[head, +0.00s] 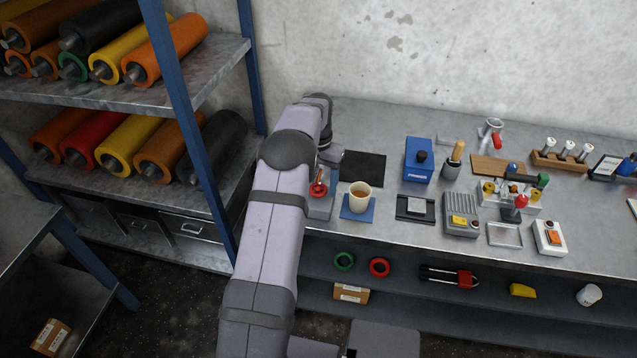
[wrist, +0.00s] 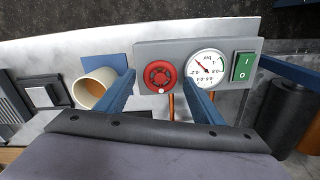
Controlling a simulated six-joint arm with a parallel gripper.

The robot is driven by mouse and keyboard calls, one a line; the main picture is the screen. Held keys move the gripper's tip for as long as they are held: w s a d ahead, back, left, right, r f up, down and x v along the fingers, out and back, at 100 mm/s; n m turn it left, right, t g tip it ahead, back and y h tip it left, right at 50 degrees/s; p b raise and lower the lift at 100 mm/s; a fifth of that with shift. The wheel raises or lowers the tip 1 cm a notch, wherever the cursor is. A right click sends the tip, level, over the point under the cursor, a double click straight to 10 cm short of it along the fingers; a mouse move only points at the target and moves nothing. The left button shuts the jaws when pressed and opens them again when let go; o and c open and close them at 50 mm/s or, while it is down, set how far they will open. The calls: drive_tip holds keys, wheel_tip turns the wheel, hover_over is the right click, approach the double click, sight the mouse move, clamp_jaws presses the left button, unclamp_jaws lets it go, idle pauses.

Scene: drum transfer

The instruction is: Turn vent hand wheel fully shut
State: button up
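The red vent hand wheel (wrist: 160,75) sits on a grey panel (wrist: 185,48) in the wrist view, with a white dot on its lower rim. It also shows in the head view (head: 318,188), beside my arm. My gripper (wrist: 159,80) is open, one blue finger on each side of the wheel in the picture. I see no finger touching it, and cannot tell whether the fingertips reach down to its level. On the panel a round gauge (wrist: 206,68) and a green switch (wrist: 243,67) are right of the wheel. In the head view my arm hides most of the panel.
A cream cup (wrist: 93,88) stands on a blue mat (head: 346,208) close to the panel. A black mat (head: 363,168) lies behind it. Orange pipes (wrist: 171,106) run from the panel. A blue box (head: 418,160) and other bench items stand farther right. A shelf with rollers (head: 164,48) is at left.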

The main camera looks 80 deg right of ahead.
sight(319, 188)
drive_tip(key=shift+r+b, duration=1.2)
drive_tip(key=shift+r, duration=2.45)
drive_tip(key=shift+w, duration=0.1)
drive_tip(key=w+a+r+n, duration=0.1)
drive_tip(key=w+a+n, duration=0.2)
drive_tip(key=w+a, duration=0.45)
drive_tip(key=w+a+n, duration=0.3)
drive_tip(key=w+a, duration=0.1)
drive_tip(key=w, duration=0.7)
drive_tip(key=w+a+n, duration=0.3)
drive_tip(key=w+a, duration=0.2)
drive_tip(key=a, duration=0.5)
drive_tip(key=w+a+n, duration=0.3)
drive_tip(key=w+a, duration=0.2)
drive_tip(key=a, duration=0.6)
drive_tip(key=s+a+f+n, duration=0.2)
drive_tip(key=s+a+n, duration=0.2)
drive_tip(key=a, duration=0.7)
drive_tip(key=s+a+f+n, duration=0.2)
drive_tip(key=s+a+n, duration=0.2)
drive_tip(key=a, duration=0.8)
drive_tip(key=shift+s+a+f+n, duration=0.15)
drive_tip(key=shift+s+f+n, duration=0.2)
drive_tip(key=shift+s, duration=0.7)
